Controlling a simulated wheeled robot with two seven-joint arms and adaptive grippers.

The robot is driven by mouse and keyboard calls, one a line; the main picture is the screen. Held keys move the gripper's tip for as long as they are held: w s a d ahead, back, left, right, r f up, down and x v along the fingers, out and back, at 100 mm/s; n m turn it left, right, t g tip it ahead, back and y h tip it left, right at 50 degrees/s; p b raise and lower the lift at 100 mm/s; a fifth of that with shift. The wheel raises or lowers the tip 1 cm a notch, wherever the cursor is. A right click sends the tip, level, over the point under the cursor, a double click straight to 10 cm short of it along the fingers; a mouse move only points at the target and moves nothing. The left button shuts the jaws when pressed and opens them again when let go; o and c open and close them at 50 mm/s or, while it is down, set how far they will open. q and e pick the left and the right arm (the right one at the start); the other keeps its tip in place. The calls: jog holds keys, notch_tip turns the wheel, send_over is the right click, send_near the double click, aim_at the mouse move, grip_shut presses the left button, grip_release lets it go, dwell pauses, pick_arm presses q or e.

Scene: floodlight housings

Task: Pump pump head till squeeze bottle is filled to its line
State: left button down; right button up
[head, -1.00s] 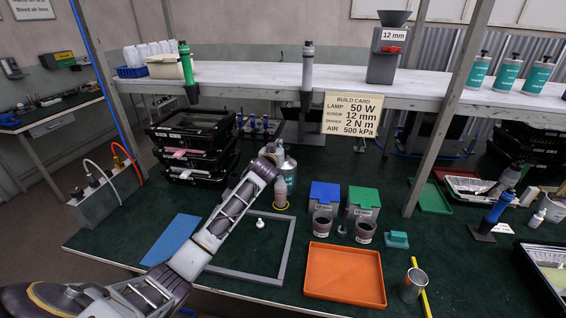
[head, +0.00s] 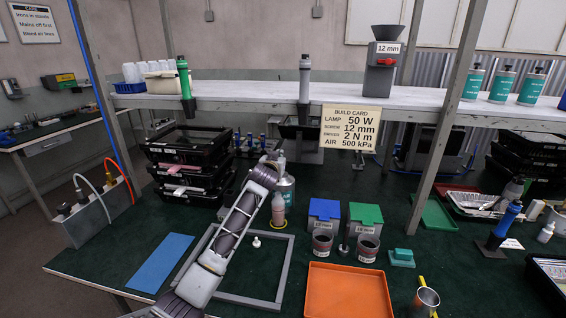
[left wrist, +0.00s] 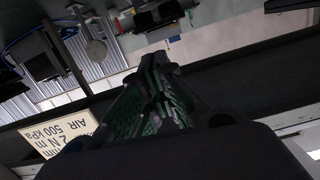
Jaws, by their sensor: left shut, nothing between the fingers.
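The squeeze bottle (head: 278,210), pinkish with its lower part in a yellow ring, stands upright on the green bench in the head view. Just behind it is a silver pump can (head: 286,190). My left arm and gripper cover part of the can's top, and I cannot make out the pump head. My left gripper (head: 272,158) is shut and empty above the bottle and can; whether it touches the pump head cannot be told. In the left wrist view its dark fingers with green pads (left wrist: 160,95) are together. The bottle's fill line and level are too small to read.
A grey frame (head: 285,270) lies around the bench area before the bottle. Blue (head: 323,210) and green (head: 365,214) lidded bins stand to the right, an orange tray (head: 348,290) in front. The shelf (head: 240,90) with hanging drivers and a build card (head: 357,128) is overhead.

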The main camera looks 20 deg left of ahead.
jog(key=shift+s, duration=0.45)
pick_arm(q)
jog(key=shift+w, duration=0.15)
pick_arm(e)
jog(key=shift+a, duration=0.1)
pick_arm(q)
jog(key=shift+w+a+f, duration=0.45)
jog(key=shift+w+f, duration=0.45)
jog(key=shift+w, duration=0.7)
jog(key=shift+w+a+f, duration=0.5)
jog(key=shift+w+f, duration=0.4)
jog(key=shift+w, duration=0.65)
jog(key=shift+w+a+f, duration=0.45)
jog(key=shift+w+f, duration=0.45)
jog(key=shift+w, duration=0.7)
pick_arm(e)
jog(key=shift+a+r, duration=0.15)
jog(key=shift+r, duration=0.05)
pick_arm(q)
jog(key=shift+f, duration=0.1)
